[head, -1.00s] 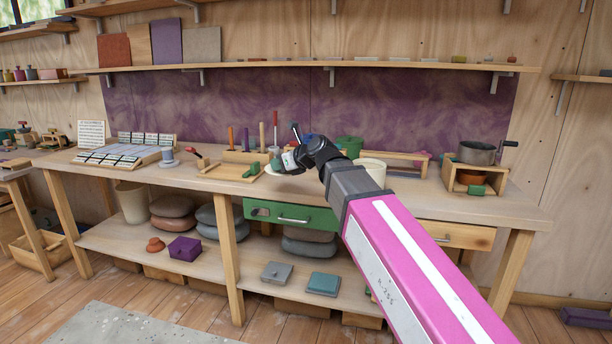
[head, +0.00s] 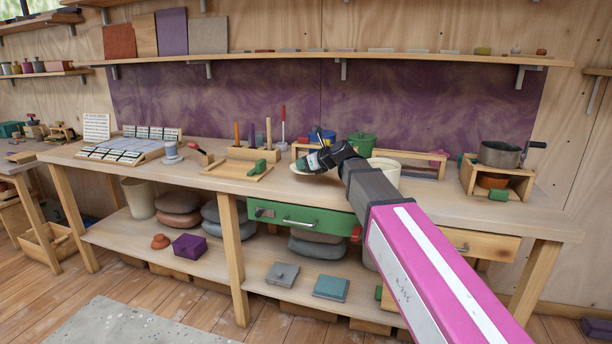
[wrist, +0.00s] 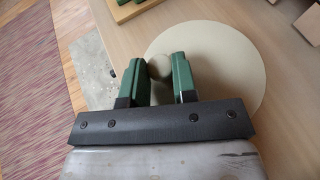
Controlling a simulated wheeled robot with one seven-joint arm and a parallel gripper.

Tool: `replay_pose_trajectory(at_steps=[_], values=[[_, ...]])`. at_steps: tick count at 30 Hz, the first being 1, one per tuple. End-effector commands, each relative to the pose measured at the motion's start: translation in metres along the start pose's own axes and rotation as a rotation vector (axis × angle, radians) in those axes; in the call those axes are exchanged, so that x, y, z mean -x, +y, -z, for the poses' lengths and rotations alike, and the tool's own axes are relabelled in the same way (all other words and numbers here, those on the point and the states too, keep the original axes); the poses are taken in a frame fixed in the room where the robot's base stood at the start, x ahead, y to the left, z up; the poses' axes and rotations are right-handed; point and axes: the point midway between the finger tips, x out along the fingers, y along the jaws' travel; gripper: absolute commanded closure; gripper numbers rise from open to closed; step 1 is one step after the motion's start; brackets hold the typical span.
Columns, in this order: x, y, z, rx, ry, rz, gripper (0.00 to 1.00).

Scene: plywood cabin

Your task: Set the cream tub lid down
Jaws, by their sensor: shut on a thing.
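The cream tub lid is a flat round disc (wrist: 230,65) with a small round knob (wrist: 159,67). My gripper's green fingers (wrist: 158,72) are shut on the knob in the wrist view. In the head view the lid's pale edge (head: 299,170) shows under my gripper (head: 307,164), at the bench top. I cannot tell whether the lid touches the bench. The cream tub (head: 388,165) stands on the bench to the right, partly hidden behind my arm.
On the bench (head: 340,194), a wooden peg block (head: 250,155) and a board with a green-handled tool (head: 257,168) lie left of the lid. A green pot (head: 361,144) stands behind my arm. A grey pan (head: 500,154) on a wooden stand is at the right.

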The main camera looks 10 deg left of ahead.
Motion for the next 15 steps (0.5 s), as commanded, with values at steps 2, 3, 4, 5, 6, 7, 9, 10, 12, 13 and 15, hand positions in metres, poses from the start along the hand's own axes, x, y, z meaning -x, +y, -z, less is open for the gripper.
replay_pose_trajectory(at_steps=[2, 3, 4, 5, 6, 7, 9, 10, 12, 13, 15], values=[[-0.005, -0.009, 0.003, -0.001, 0.000, 0.001, 0.98], [-0.006, -0.011, 0.005, 0.000, 0.001, 0.001, 0.98], [-0.007, -0.012, 0.005, 0.000, 0.001, 0.001, 0.98], [-0.007, -0.013, 0.006, 0.000, 0.001, 0.001, 0.98], [-0.007, -0.013, 0.007, 0.000, 0.001, 0.001, 0.98], [-0.008, -0.013, 0.008, 0.000, 0.001, 0.001, 0.98], [-0.009, -0.013, 0.013, -0.001, 0.001, 0.000, 0.98], [-0.010, -0.012, 0.015, -0.001, 0.001, 0.000, 0.98], [-0.013, -0.012, 0.023, -0.001, 0.000, 0.000, 0.98], [-0.015, -0.012, 0.027, -0.001, 0.001, 0.000, 0.98], [-0.019, -0.012, 0.036, -0.001, 0.002, 0.000, 0.98]])
